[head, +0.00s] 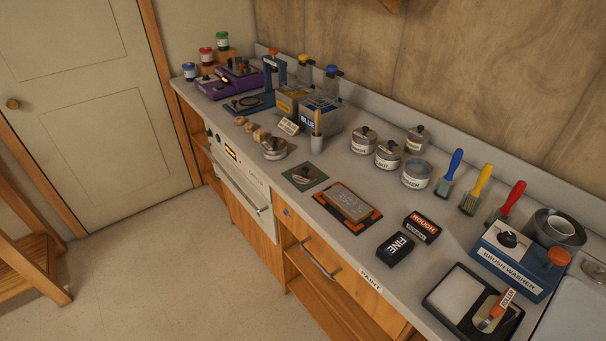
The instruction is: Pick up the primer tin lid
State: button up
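An open tin (416,174) without a lid stands on the counter, right of the middle; its white label is too small to read surely but may say primer. Another round metal piece with a dark knob (275,151) sits further left on the counter. My gripper is not in view.
Lidded tins (363,143) (388,158) stand behind the open tin. A sanding block on an orange-edged tray (375,222) lies right of the mat. Fine (395,249) and rough blocks (422,227) lie further right. The floor (190,270) before the counter is clear.

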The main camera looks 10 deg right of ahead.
aim_at(304, 174)
jog(key=i+j+z, duration=0.1)
jog(key=i+j, duration=0.3)
jog(key=i+j+z, duration=0.15)
jog(key=i+j, duration=0.25)
jog(key=j, duration=0.2)
jog(key=i+j+z, duration=0.1)
jog(key=i+j, duration=0.25)
jog(key=j, duration=0.2)
